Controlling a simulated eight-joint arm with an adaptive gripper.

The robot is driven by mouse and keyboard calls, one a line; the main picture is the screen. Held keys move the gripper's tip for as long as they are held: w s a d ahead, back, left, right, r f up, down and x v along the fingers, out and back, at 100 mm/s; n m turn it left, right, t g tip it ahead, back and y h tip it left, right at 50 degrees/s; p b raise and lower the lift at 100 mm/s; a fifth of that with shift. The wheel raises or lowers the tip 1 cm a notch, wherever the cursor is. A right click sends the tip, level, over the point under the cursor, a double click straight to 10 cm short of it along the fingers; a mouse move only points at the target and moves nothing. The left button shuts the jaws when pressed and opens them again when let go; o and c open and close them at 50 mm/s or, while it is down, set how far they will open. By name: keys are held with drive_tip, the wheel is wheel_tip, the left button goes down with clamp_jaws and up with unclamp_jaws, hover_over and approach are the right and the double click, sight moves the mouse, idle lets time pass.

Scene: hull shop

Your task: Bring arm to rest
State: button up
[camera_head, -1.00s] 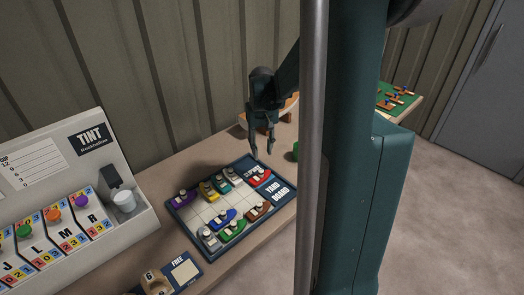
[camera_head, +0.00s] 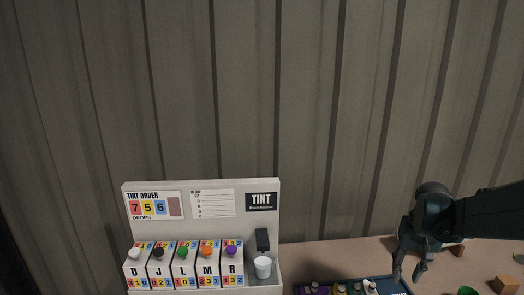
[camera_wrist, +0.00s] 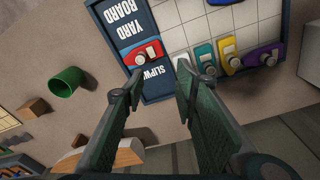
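My gripper (camera_head: 408,276) is at the lower right of the head view, above the yard board (camera_head: 400,286), of which only the far edge shows. In the wrist view my gripper (camera_wrist: 160,77) has its two fingers apart with nothing between them. The board (camera_wrist: 110,42) lies beyond the fingertips there. A red boat (camera_wrist: 137,54) sits on the board near the left fingertip. A teal boat (camera_wrist: 204,54), a yellow boat (camera_wrist: 229,57) and a purple boat (camera_wrist: 264,56) stand in a row to the right. The right finger partly covers the row.
A tint stand (camera_head: 205,186) with several colour-knobbed dispensers and a white cup (camera_head: 263,267) stands left of the board. A green cup (camera_wrist: 66,82) and a wooden block (camera_wrist: 34,107) lie beside the board. A corrugated wall (camera_head: 220,100) rises behind the bench.

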drive_tip(key=s+a+r+n+t, duration=0.1)
drive_tip(key=s+a, duration=0.4)
drive_tip(key=a, duration=0.5)
drive_tip(key=s+a+r+n+t, duration=0.2)
drive_tip(key=s+a+r+t, duration=0.1)
drive_tip(key=a, duration=0.6)
drive_tip(key=s+a+r+n+t, duration=0.1)
drive_tip(key=s+a+r+t, duration=0.1)
drive_tip(key=s+a+r, duration=0.2)
drive_tip(key=shift+s+a+r+n, duration=0.3)
drive_tip(key=shift+s+a, duration=1.15)
drive_tip(key=shift+a, duration=1.9)
drive_tip(key=shift+f, duration=0.15)
wheel_tip(320, 180, down, 10)
drive_tip(key=b, duration=1)
drive_tip(key=shift+f+b, duration=0.25)
drive_tip(key=shift+b, duration=0.1)
drive_tip(key=shift+r, duration=0.15)
wheel_tip(320, 180, up, 4)
drive_tip(key=p, duration=0.4)
drive_tip(key=shift+f, duration=0.2)
